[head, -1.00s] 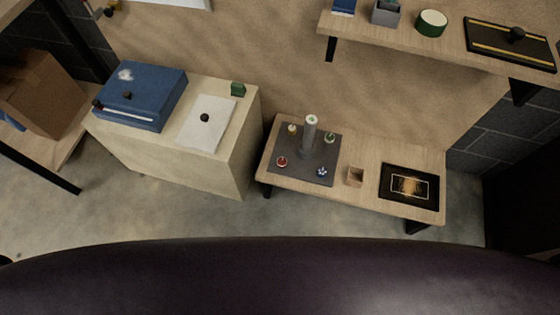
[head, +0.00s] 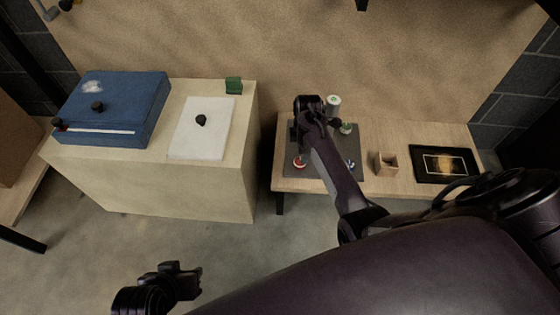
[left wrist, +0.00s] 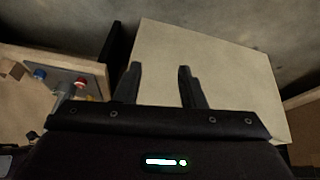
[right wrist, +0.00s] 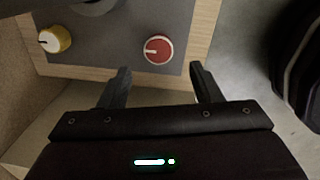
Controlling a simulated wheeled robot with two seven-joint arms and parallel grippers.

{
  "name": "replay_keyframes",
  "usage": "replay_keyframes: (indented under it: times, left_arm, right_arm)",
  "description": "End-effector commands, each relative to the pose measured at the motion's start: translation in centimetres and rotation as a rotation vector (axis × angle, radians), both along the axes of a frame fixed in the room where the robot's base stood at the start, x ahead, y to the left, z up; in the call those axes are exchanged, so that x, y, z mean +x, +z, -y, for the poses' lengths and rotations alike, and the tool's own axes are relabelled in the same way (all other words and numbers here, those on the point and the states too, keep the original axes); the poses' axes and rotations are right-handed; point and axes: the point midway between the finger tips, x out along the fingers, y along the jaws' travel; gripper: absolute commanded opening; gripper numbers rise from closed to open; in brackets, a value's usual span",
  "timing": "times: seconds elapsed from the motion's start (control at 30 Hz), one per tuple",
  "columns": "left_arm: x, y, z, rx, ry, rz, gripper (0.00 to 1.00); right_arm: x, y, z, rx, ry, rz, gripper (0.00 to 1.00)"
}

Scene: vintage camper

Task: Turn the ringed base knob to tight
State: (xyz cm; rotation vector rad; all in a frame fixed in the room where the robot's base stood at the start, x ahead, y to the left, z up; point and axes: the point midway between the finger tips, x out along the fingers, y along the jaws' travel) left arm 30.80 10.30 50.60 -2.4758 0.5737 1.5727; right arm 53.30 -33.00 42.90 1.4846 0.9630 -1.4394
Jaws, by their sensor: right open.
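A dark grey base plate (head: 325,172) on the low wooden table carries an upright grey post with a pale top (head: 333,104) and several coloured knobs. The red knob (head: 299,163) has a white pointer line and pale rim in the right wrist view (right wrist: 158,49). A yellow knob (right wrist: 55,39) is left of it there; green (head: 346,128) and blue (head: 351,163) knobs show in the head view. I cannot tell which knob is ringed. My right gripper (right wrist: 160,82) is open and empty, just short of the red knob. My left gripper (head: 200,280) is open and empty, away from the plate.
A pale cabinet (head: 160,182) to the left bears a blue case (head: 117,108) and a white panel (head: 203,130). Floor is clear in front of the cabinet.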

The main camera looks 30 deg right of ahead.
Motion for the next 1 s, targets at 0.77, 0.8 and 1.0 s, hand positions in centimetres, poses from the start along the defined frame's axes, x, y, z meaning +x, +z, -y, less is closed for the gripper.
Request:
replay_keyframes:
  times: [0.77, 0.8, 1.0]
  left_arm:
    - [8.0, 7.6, 3.7, -0.224, 0.007, 0.52, 0.36]
    - [8.4, 8.2, 3.8, -0.236, 0.009, 0.552, 0.36]
    - [9.8, 10.7, 4.1, -0.282, 0.018, 0.67, 0.36]
  right_arm:
    - [0.5, -6.4, 0.1, 0.006, 0.014, -0.002, 0.58]
    - [0.5, -6.6, 0.1, 0.006, 0.014, -0.002, 0.58]
    - [0.5, -7.3, 0.1, 0.005, 0.013, -0.001, 0.58]
